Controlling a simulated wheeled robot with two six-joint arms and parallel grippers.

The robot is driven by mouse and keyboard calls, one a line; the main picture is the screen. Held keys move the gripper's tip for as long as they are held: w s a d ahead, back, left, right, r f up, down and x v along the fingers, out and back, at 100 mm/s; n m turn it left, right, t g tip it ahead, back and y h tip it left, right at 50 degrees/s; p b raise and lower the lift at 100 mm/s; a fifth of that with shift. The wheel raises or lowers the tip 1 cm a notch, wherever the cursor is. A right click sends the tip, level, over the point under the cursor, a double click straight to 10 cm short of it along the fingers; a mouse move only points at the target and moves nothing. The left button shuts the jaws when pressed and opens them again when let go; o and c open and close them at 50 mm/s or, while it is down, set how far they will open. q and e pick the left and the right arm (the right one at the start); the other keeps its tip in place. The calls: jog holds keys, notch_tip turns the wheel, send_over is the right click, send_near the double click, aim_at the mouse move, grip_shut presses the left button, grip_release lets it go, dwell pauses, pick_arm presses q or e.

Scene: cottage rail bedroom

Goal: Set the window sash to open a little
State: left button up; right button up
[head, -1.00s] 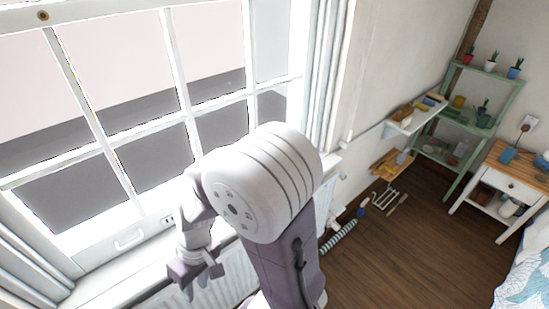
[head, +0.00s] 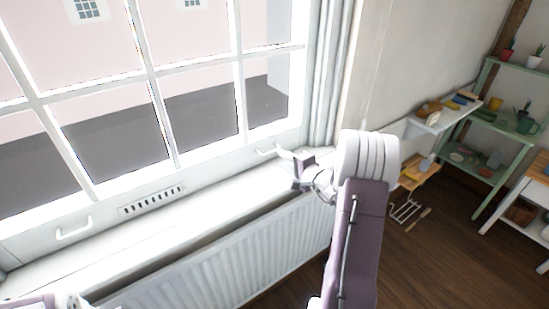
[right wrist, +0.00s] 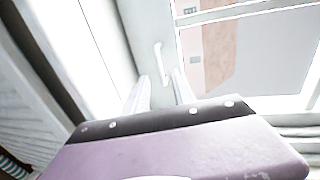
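The window sash (head: 197,155) is a white frame with several panes, its bottom rail low by the sill. I cannot tell whether there is a gap under it. The rail has a left handle (head: 73,230) and a right handle (head: 267,151). My right gripper (head: 284,154) is close to the right handle, coming from the right. In the right wrist view its two fingers (right wrist: 162,92) are apart, and the handle (right wrist: 159,61) shows just beyond the tips, in line with the gap between them. No contact is clear. Only a bit of my left arm shows at bottom left.
A slotted vent (head: 152,200) lies between the handles. The white sill (head: 150,235) and a ribbed radiator (head: 240,265) are below the window. A curtain or casing (head: 328,75) stands right of the window. A wall shelf (head: 440,118) and a green rack (head: 480,165) are farther right.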

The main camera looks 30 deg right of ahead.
aim_at(271, 152)
jog(key=p+x, duration=0.1)
jog(key=x, duration=0.7)
jog(key=shift+w+f, duration=0.2)
jog(key=shift+w, duration=0.15)
grip_shut()
dwell(0.9)
